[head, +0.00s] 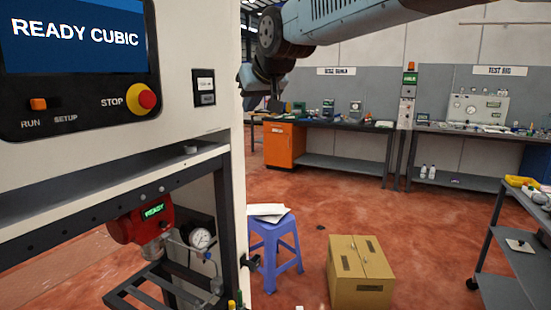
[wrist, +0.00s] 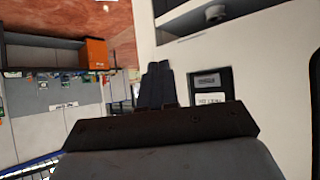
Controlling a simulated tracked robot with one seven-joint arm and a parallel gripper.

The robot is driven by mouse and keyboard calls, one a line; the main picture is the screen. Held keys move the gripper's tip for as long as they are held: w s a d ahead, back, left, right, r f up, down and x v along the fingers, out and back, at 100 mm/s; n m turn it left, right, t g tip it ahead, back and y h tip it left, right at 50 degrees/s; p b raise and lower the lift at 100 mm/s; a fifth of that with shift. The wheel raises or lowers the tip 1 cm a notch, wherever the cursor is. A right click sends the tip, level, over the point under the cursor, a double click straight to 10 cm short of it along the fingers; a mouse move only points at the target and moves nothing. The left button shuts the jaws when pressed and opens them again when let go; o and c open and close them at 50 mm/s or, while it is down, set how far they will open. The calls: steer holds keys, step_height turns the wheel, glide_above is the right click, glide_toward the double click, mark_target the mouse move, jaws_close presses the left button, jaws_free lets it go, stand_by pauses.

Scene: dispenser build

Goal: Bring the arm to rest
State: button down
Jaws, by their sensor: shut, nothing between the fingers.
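My arm (head: 350,18) reaches in from the top right of the head view and bends down beside the right edge of the white machine (head: 190,70). Its end is dark and small there, partly cut off by the machine's edge, so the fingers are hard to make out. In the wrist view my gripper (wrist: 160,72) shows its dark fingers together with nothing held between them. The machine's white panel with a small black switch plate (wrist: 208,92) stands close to the right of the fingers. The wrist picture appears turned upside down.
The machine carries a screen reading READY CUBIC (head: 75,32) and a red stop button (head: 147,98). A blue stool (head: 275,240) with papers and a cardboard box (head: 360,275) stand on the red floor. An orange cabinet (head: 283,145) and workbenches line the back; a cart (head: 515,250) is at right.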

steer(key=s+d+f+m+h, duration=0.1)
steer(key=s+d+f, duration=0.1)
steer(key=d, duration=0.5)
steer(key=s+d+f+m+h, duration=0.1)
steer(key=s+d+f+h, duration=0.15)
steer(key=d, duration=0.35)
steer(key=s+d+f+m+g+h, duration=0.1)
steer(key=s+d+f+m, duration=0.1)
steer(key=s+d+f, duration=0.5)
steer(key=s+d+f+m+g+h, duration=0.1)
steer(key=s+d+f+m+g, duration=0.1)
steer(key=s+d+f, duration=0.6)
steer(key=s+d+m, duration=0.1)
steer(key=s+d, duration=0.3)
steer(key=d, duration=0.2)
steer(key=shift+s+d, duration=0.15)
steer(key=shift+d, duration=0.05)
